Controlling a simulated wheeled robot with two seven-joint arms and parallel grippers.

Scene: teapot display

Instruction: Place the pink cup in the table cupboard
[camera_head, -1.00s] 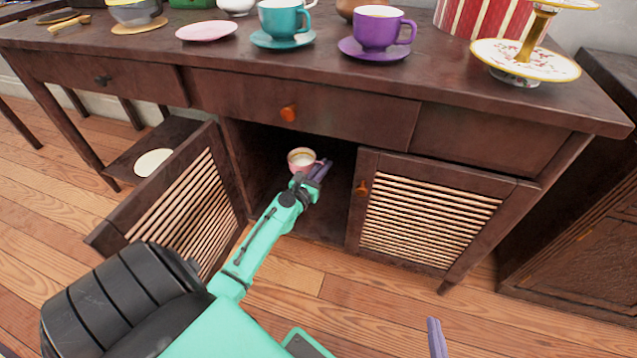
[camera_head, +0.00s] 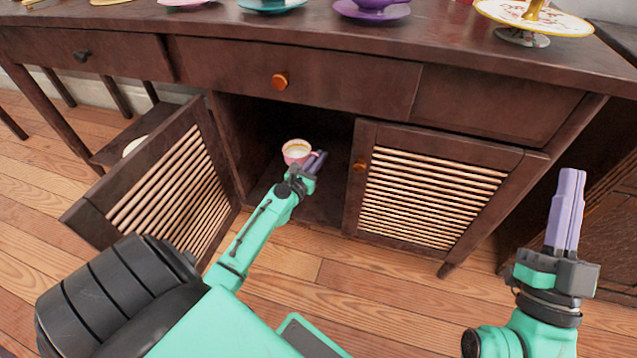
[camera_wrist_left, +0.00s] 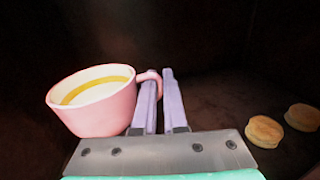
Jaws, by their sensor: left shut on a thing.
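The pink cup (camera_head: 296,153) is inside the open compartment of the table cupboard (camera_head: 228,150). In the left wrist view the pink cup (camera_wrist_left: 100,103) has a white inside with a yellow band and its handle towards the fingers. My left gripper (camera_head: 317,160) reaches into the compartment and is shut on the cup's handle; its purple fingers also show in the left wrist view (camera_wrist_left: 161,90). I cannot tell whether the cup's base touches the cupboard floor. My right gripper (camera_head: 568,180) is raised at the right, outside the cupboard, with no object seen in it; its finger gap is unclear.
The left slatted door (camera_head: 165,185) stands open beside my left arm. The right slatted door (camera_head: 430,190) is closed. Two round biscuit-like things (camera_wrist_left: 265,131) lie inside, right of the fingers. A purple saucer (camera_head: 372,12) and a cake stand (camera_head: 535,18) stand on top.

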